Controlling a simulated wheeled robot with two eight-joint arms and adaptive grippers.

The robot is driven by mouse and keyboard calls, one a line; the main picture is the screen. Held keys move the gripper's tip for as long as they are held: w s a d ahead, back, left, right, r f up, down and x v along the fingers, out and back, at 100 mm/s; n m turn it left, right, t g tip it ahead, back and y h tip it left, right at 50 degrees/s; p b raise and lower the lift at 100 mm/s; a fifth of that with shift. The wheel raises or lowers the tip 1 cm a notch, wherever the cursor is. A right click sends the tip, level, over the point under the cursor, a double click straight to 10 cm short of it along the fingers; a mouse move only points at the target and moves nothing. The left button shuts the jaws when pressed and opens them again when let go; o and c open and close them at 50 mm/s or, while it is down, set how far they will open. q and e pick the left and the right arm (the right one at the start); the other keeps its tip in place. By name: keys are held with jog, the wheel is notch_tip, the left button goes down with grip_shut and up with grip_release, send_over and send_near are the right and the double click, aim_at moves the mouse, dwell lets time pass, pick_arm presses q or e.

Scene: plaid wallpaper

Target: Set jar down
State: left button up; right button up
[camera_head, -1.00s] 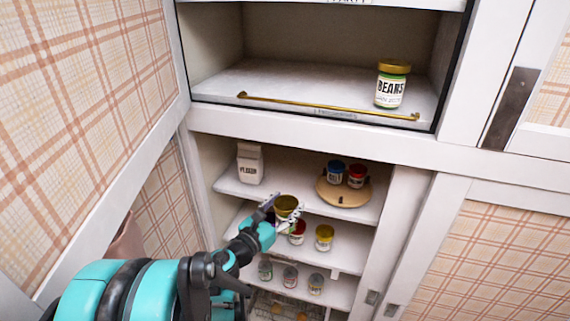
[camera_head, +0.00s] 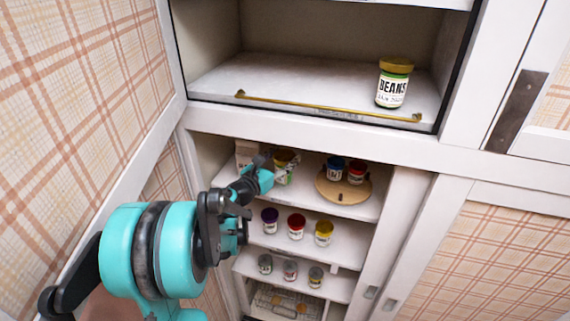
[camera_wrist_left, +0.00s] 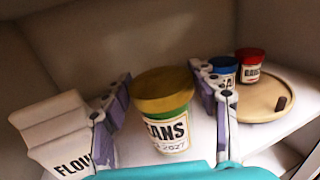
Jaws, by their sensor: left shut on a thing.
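My left gripper (camera_head: 283,168) is shut on a beans jar (camera_head: 286,157) with a gold lid and green band. In the left wrist view the jar (camera_wrist_left: 166,118) is upright between the two fingers, with its label facing the camera. The gripper holds it at the upper pantry shelf (camera_head: 300,195), between a flour carton and a round wooden turntable. I cannot tell whether the jar's base touches the shelf. My right gripper is not in view.
The flour carton (camera_wrist_left: 58,138) is close on the left. The turntable (camera_head: 330,193) on the right carries a blue-lidded jar (camera_head: 335,169) and a red-lidded jar (camera_head: 356,173). Lower shelves hold several jars. Another beans jar (camera_head: 393,83) stands in the compartment above.

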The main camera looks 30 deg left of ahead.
pick_arm(q)
jog(key=shift+w+a, duration=0.1)
jog(key=shift+w, duration=0.45)
jog(key=shift+w+a+f+b, duration=0.1)
jog(key=shift+w+f+b, duration=0.15)
jog(key=shift+f, duration=0.65)
jog(key=shift+w+a+f+b, duration=0.15)
jog(key=shift+f+b, duration=0.1)
jog(key=shift+f, duration=0.6)
jog(key=shift+d, duration=0.15)
jog(key=shift+s, duration=0.1)
jog(key=shift+f, duration=0.15)
jog(key=o, duration=1.5)
